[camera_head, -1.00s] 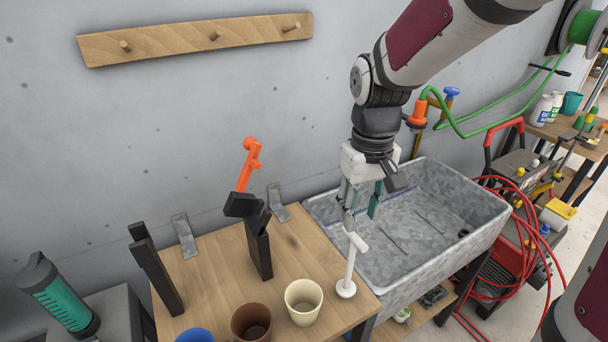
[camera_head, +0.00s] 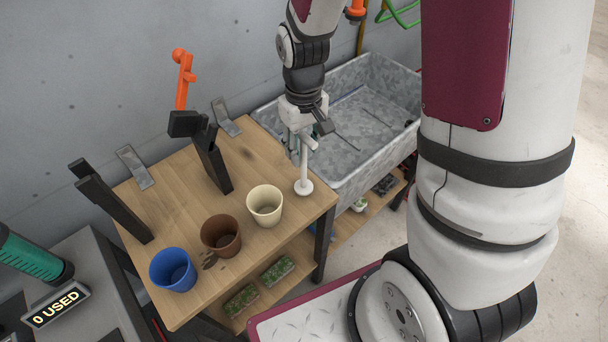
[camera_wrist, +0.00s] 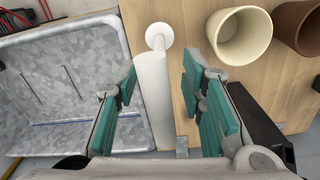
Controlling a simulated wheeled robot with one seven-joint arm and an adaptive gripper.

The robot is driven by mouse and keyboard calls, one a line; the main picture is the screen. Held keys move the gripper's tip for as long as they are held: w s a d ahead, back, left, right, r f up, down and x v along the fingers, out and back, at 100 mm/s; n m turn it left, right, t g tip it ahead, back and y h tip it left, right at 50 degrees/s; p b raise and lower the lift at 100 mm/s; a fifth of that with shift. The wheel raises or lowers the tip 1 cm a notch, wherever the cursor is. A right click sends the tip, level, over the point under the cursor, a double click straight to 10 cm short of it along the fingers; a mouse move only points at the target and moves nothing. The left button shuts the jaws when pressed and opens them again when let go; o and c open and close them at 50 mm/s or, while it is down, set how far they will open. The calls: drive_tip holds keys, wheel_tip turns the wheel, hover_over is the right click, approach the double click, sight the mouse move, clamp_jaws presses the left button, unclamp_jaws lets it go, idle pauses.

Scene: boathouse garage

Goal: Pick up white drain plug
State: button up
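The white drain plug (camera_head: 303,187) stands upright on the right part of the wooden table, close to the sink. It has a round foot, a thin stem and a thicker white crossbar at the top. My gripper (camera_head: 301,138) is at the crossbar, pointing down. In the wrist view the plug's crossbar (camera_wrist: 152,95) lies between the teal finger pads of my gripper (camera_wrist: 160,88). Gaps show on both sides of the bar, so the fingers are open and not closed on it. In the head view the fingers partly hide the plug's top.
A cream pot (camera_head: 265,205), a brown pot (camera_head: 221,236) and a blue pot (camera_head: 173,270) stand along the table's front (camera_head: 185,205). The grey metal sink (camera_head: 375,95) adjoins the table's right end.

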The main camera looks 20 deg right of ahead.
sight(304, 167)
drive_tip(key=shift+f, duration=1.3)
drive_tip(key=shift+c, duration=0.5)
clamp_jaws()
drive_tip(key=shift+r, duration=0.15)
